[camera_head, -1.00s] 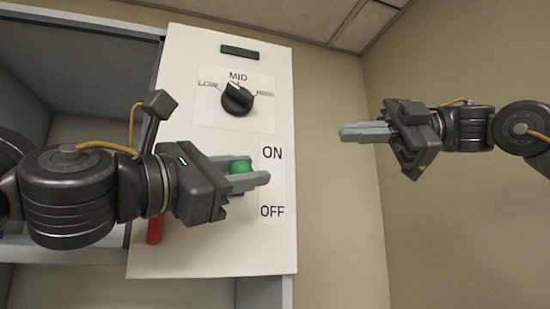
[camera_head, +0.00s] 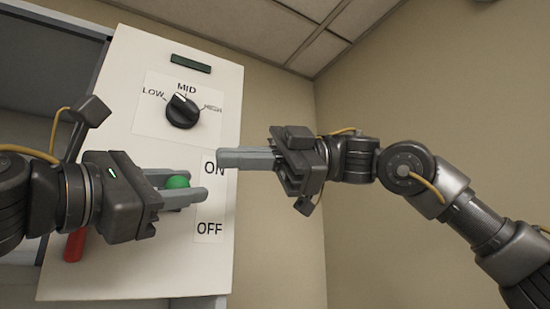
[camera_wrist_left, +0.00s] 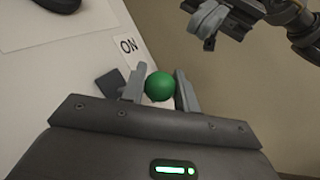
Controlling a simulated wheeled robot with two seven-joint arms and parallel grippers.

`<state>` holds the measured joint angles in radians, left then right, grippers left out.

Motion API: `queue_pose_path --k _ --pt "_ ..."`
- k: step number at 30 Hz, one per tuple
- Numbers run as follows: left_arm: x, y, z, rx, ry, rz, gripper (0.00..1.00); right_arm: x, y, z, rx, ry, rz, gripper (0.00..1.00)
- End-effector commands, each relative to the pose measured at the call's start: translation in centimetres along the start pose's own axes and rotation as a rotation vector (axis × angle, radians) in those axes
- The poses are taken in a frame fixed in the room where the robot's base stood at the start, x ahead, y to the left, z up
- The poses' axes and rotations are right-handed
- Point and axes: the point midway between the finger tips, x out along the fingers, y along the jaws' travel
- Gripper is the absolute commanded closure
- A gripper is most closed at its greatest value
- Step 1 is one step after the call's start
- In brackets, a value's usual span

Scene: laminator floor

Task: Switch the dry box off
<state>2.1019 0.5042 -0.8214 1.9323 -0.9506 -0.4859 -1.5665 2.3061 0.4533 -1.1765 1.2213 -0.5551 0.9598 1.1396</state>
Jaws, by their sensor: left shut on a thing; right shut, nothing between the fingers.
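The dry box's white front panel (camera_head: 120,120) fills the left of the head view. Its switch has a green ball knob (camera_head: 177,182), beside the ON label (camera_head: 213,168) and above the level of the OFF label (camera_head: 209,229). My left gripper (camera_head: 188,186) is shut on the green knob, its fingers on either side of it. The left wrist view also shows the green knob (camera_wrist_left: 160,86) between the fingers. My right gripper (camera_head: 222,158) is shut and empty, pointing left, with its tips in front of the panel's right edge near ON.
A black rotary dial (camera_head: 182,111) marked LOW, MID and HIGH sits above the switch. A dark green strip (camera_head: 191,63) is at the panel top. A red handle (camera_head: 75,245) is low behind my left gripper. The beige wall at right is clear.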

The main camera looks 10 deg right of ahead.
Motion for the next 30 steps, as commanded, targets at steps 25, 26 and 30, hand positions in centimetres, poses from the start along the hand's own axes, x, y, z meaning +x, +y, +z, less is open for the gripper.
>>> queue_pose_path --k 25,26,30 --pt "0.0 0.0 -0.1 -0.001 0.002 0.000 1.00 3.3 -0.2 3.2 -0.015 0.001 0.003 1.00" --pt "0.0 0.0 -0.1 -0.001 0.002 0.000 1.00 3.5 -0.3 3.4 -0.025 0.002 0.004 1.00" --pt "0.0 0.0 0.0 -0.001 0.000 0.000 1.00 3.8 -0.5 3.9 -0.057 -0.002 0.011 1.00"
